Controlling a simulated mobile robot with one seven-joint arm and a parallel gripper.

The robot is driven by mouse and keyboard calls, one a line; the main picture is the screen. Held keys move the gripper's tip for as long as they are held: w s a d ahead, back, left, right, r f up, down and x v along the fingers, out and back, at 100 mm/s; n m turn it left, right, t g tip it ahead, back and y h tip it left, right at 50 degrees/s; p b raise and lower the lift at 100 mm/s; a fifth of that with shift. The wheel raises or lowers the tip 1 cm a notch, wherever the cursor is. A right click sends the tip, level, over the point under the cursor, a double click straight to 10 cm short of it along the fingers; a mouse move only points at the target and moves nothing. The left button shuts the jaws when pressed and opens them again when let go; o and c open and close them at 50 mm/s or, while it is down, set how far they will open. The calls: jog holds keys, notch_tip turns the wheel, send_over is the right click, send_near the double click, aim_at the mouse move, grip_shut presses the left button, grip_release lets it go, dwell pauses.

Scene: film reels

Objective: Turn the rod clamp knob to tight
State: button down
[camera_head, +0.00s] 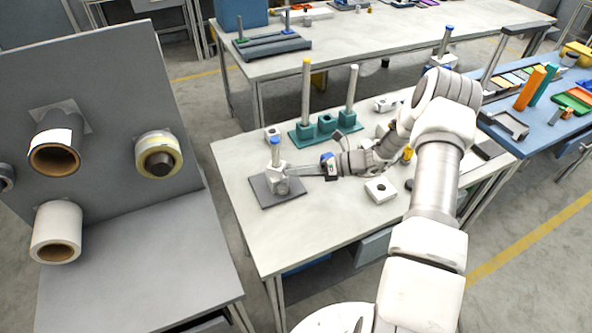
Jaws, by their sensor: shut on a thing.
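A short metal rod (275,153) with a blue top stands upright at the left end of the white workbench. A pale rod clamp (274,176) sits around its lower part, on a dark grey base plate (259,198). A round grey knob (283,188) shows at the clamp's front right. My gripper (290,171) reaches in from the right, with its fingers level and their tips at the clamp's right side. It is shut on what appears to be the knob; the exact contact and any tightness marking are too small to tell.
A teal stand (326,131) with two upright rods is just behind my gripper. A white block with a hole (381,190) lies in front and to the right of it. A grey panel (110,110) with film reels stands at left. The bench's front left is clear.

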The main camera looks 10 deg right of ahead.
jog(key=shift+m, duration=0.3)
dwell(0.4)
jog(key=c, duration=0.9)
grip_release()
jog(key=b+v, duration=0.1)
jog(key=v, duration=1.6)
jog(key=shift+w+d, duration=0.2)
jog(key=shift+d, duration=0.1)
